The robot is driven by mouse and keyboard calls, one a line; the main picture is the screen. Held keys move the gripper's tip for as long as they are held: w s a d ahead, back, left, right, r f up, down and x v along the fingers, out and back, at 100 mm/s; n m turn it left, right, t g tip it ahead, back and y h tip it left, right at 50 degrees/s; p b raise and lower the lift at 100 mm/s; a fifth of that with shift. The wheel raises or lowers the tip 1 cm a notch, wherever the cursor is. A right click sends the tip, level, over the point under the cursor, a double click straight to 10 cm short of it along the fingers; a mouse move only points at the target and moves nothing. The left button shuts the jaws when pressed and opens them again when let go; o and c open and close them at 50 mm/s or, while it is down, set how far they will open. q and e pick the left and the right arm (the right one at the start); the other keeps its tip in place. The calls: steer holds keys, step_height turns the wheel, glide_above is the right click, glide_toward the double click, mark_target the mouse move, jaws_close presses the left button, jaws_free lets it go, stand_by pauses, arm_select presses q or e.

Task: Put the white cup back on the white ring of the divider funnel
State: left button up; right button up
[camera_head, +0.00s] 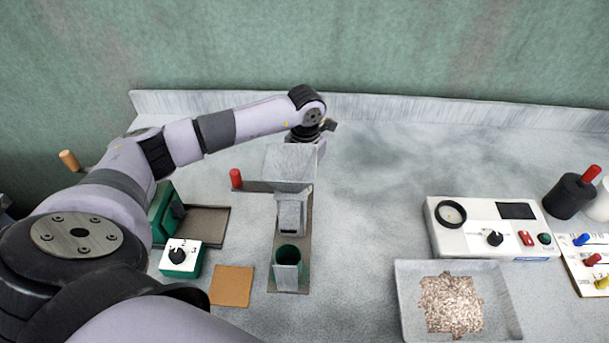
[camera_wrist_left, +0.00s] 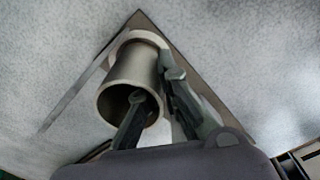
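My right gripper is not in view.
A green cup (camera_head: 288,255) stands on the stand's front base. A red knob (camera_head: 236,178) is left of the hopper. A dial box (camera_head: 181,258) and brown pad (camera_head: 232,286) lie front left.

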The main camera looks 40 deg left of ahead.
arm_select(q)
steer(key=shift+o, duration=0.7)
steer(key=shift+a, duration=0.1)
steer(key=shift+o, duration=1.6)
steer(key=shift+w, duration=0.1)
steer(key=shift+r+p, duration=0.3)
step_height(320, 180, up, 10)
steer(key=b, duration=0.3)
steer(key=shift+r, duration=0.9)
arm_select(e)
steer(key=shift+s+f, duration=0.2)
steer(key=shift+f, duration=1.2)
